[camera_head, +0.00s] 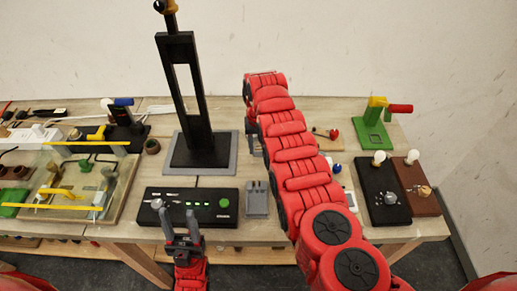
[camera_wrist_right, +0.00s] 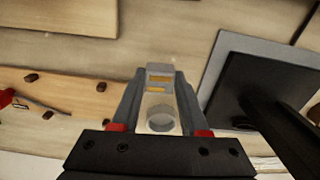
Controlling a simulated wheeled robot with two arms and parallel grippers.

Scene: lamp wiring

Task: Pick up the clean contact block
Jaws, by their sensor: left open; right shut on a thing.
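My left gripper (camera_head: 181,232) is open and empty, in front of the black control box.
The black control box (camera_head: 160,212) has a green button. The tall black stand (camera_head: 199,152) rises behind it. A small grey holder (camera_head: 257,205) stands right of the box. Lamp-holder boards (camera_head: 383,186) and a green fixture (camera_head: 373,133) stand at the right, and a crowded tray (camera_head: 118,208) at the left.

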